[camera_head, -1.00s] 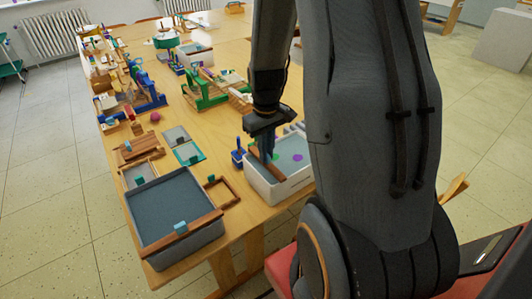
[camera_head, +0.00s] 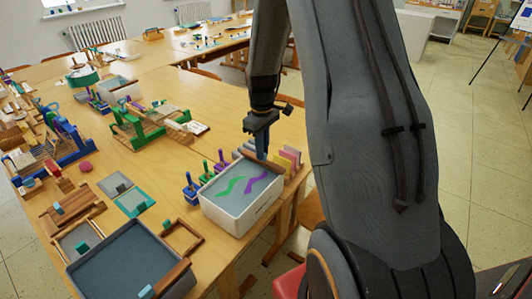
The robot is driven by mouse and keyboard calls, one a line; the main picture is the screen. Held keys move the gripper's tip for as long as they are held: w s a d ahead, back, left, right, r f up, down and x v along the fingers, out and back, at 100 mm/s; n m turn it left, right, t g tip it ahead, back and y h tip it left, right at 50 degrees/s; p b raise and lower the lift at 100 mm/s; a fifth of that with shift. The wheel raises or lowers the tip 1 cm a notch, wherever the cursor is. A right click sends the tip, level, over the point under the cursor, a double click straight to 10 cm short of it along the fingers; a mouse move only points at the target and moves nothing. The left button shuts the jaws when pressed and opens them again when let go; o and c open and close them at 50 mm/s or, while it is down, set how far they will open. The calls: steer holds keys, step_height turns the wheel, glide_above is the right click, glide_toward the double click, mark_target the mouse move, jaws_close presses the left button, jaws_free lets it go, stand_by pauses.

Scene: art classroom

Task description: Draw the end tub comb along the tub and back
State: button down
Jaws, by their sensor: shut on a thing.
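A white tub (camera_head: 238,222) stands on the table's right side, holding grey-blue liquid with a wavy green streak (camera_head: 230,186) and a wavy purple streak (camera_head: 255,183) on it. My gripper (camera_head: 262,153) is at the tub's far end, pointing down, its fingers shut on the comb. The comb's brown wooden bar (camera_head: 249,157) shows in part at the far end. The fingers hide its grip, and I cannot see its teeth.
A dark grey tub (camera_head: 90,265) with its own wooden bar stands at the near left. Several coloured pots with tools (camera_head: 207,171) stand left of the white tub. Upright coloured slabs (camera_head: 290,157) stand at its far right. My arm hides much of the right.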

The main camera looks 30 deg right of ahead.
steer(key=shift+w+d, duration=0.1)
steer(key=shift+d, duration=0.1)
steer(key=c, duration=1.8)
jaws_free()
steer(key=shift+d, duration=0.15)
steer(key=shift+r, duration=0.15)
steer(key=shift+r+b, duration=1)
steer(key=shift+r, duration=2.8)
